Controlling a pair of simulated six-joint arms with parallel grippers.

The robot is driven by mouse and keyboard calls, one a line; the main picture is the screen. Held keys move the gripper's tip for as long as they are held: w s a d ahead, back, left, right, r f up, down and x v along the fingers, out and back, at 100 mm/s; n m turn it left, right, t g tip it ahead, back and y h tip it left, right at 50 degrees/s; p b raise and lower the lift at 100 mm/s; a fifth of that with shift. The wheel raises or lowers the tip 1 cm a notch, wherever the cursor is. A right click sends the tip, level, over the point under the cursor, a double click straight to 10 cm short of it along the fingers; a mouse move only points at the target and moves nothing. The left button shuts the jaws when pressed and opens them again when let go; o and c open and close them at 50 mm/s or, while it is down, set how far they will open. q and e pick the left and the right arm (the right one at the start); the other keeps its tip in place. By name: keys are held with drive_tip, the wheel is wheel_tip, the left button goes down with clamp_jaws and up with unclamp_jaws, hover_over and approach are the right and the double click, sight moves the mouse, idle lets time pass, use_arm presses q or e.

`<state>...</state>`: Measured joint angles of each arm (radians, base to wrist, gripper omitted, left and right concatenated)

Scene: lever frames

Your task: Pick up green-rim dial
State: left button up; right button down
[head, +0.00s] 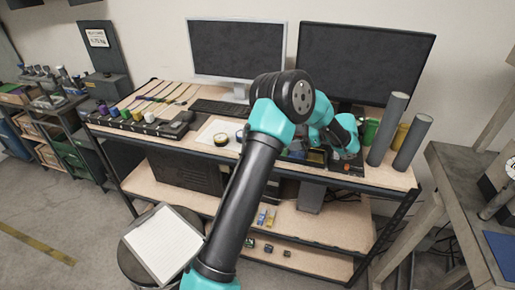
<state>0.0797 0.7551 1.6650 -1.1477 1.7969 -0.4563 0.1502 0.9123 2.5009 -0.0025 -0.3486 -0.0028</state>
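I cannot make out a dial with a clearly green rim. A small round dial (220,139) with a pale face and dark rim lies on a white sheet (207,132) on the bench, left of my arm. A second round piece (239,136) is beside it, partly behind my arm. One arm, which I take as my left, rises from the bottom and bends over the bench to the right. Its gripper (345,160) seems to be the dark part low over the bench, right of the dials. Its fingers are too small to read. My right gripper is not in view.
Two monitors (237,48) (364,62) stand at the back, with a keyboard (220,107) in front. Grey cylinders (388,128) stand at the bench's right end. A row of coloured pieces (125,114) is at the left. A stool with a notepad (163,243) stands in front.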

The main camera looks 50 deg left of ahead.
use_arm(q)
drive_tip(key=x, duration=0.8)
drive_tip(key=shift+s+a, duration=0.15)
drive_tip(key=shift+a, duration=0.05)
drive_tip(key=shift+x, duration=2.65)
drive_tip(key=shift+r, duration=0.1)
drive_tip(key=c, duration=1.1)
drive_tip(key=shift+o, duration=0.2)
